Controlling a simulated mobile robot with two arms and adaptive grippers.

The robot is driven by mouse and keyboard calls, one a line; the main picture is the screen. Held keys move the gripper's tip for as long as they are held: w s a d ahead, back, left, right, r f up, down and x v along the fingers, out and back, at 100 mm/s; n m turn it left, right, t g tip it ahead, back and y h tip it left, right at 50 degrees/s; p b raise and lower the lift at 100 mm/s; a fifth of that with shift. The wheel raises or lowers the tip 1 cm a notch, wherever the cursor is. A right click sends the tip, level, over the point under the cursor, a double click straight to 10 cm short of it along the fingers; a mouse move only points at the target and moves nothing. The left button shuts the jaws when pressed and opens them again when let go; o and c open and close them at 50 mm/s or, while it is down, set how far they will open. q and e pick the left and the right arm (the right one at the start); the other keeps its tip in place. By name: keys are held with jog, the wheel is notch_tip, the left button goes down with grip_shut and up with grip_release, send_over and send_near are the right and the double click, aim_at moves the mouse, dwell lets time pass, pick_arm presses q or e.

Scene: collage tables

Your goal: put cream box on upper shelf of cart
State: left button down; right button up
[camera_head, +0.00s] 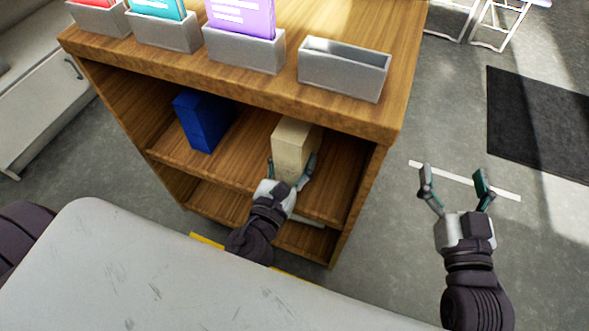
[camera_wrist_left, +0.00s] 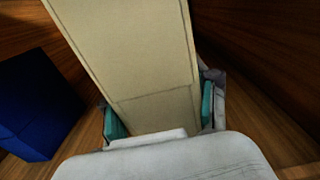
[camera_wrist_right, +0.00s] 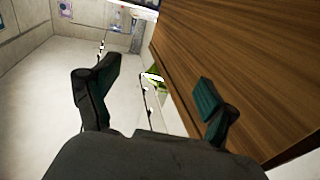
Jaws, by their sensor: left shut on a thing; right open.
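The cream box (camera_head: 294,147) stands upright on the upper shelf of the wooden cart (camera_head: 255,90), at the right part of that shelf. My left gripper (camera_head: 292,170) reaches in from the front and is shut on the lower part of the box. In the left wrist view the cream box (camera_wrist_left: 140,60) fills the space between the green-padded fingers (camera_wrist_left: 160,115). My right gripper (camera_head: 456,185) is open and empty over the floor to the right of the cart. In the right wrist view its fingers (camera_wrist_right: 150,95) are apart with nothing between them.
A blue box (camera_head: 202,120) stands on the same shelf to the left. On the cart top (camera_head: 340,105) are several grey holders, one of them empty (camera_head: 343,70). A pale, scuffed surface (camera_head: 150,270) lies in front. A dark mat (camera_head: 540,120) lies on the floor at right.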

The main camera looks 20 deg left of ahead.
pick_arm(q)
notch_tip(320, 180, down, 2)
jog(key=shift+f+b, duration=0.1)
jog(key=shift+b, duration=0.8)
jog(key=shift+f+b, duration=0.6)
jog(key=shift+f, duration=0.05)
pick_arm(e)
jog(key=s+r+t+y, duration=0.3)
jog(key=r+t, duration=0.5)
jog(key=r, duration=0.3)
jog(key=shift+s+a, duration=0.25)
jog(key=shift+s, duration=0.5)
jog(key=shift+s+r, duration=0.1)
pick_arm(q)
jog(key=shift+f, duration=0.15)
jog(key=shift+c, duration=1.4)
grip_release()
pick_arm(e)
jog(key=shift+s+r+t+y, duration=0.25)
jog(key=shift+t+y, duration=0.05)
jog(key=shift+w, duration=0.1)
